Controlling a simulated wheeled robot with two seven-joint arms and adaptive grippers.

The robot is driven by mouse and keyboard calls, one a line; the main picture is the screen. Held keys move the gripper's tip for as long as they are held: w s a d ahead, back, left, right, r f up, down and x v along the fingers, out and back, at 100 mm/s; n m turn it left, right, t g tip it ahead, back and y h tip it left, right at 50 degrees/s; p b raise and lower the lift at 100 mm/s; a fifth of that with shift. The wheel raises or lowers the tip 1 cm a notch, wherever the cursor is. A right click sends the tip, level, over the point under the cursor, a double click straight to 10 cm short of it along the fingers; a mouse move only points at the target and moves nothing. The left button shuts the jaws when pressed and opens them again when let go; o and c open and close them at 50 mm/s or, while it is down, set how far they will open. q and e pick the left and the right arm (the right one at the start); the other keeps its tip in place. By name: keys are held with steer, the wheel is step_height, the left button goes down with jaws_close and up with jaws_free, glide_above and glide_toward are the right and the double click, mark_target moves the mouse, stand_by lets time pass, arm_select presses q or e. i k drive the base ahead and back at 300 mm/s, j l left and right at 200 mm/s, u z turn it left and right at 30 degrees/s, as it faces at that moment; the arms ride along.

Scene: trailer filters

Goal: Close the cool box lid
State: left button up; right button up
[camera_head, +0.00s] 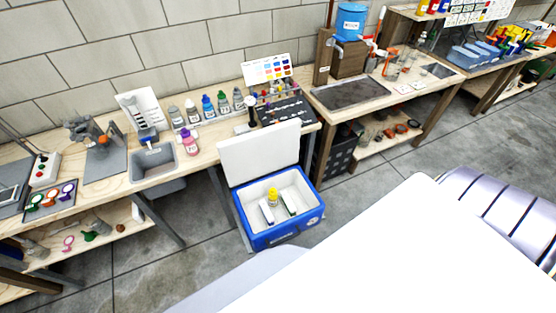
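The blue cool box (283,236) stands on the floor in front of the workbench, near the middle of the head view. Its white lid (258,152) is open and stands up at the back edge of the box, leaning toward the bench. Inside the white interior are a yellow-capped item (272,195) and two white items with dark parts. Neither my left nor my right gripper can be made out in the head view. Large white and light grey surfaces fill the lower right foreground, apparently parts of my own body.
A long wooden bench (215,140) runs along the block wall behind the box, with several bottles, a grey sink (155,163) and a black tray. A second bench (385,88) carries a blue water container (350,22). Grey floor lies clear left and right of the box.

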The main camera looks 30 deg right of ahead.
mark_target(256, 154)
steer(key=z, duration=0.95)
